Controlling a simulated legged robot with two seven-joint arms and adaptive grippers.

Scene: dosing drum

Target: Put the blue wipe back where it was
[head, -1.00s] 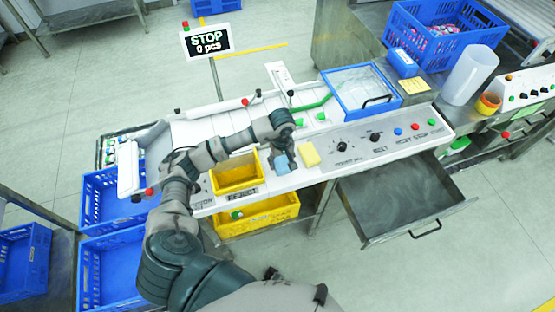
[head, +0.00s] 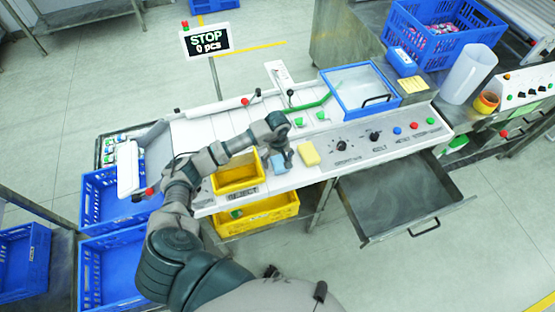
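The blue wipe (head: 278,163) is on the light front ledge of the machine, just left of a yellow wipe (head: 309,153). My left gripper (head: 279,148) reaches in from the left and points down right at the blue wipe. Grey finger parts show close beside the wipe and partly cover it. I cannot tell whether the fingers are closed on it or whether it is lifted off the ledge. My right gripper is not in view.
A yellow bin (head: 236,178) labelled reject is left of the wipe. The control panel (head: 385,136) with knobs and buttons is to the right, above an open drawer (head: 400,195). A blue-framed box (head: 362,90) stands behind. The display (head: 206,41) reads STOP, 0 pcs.

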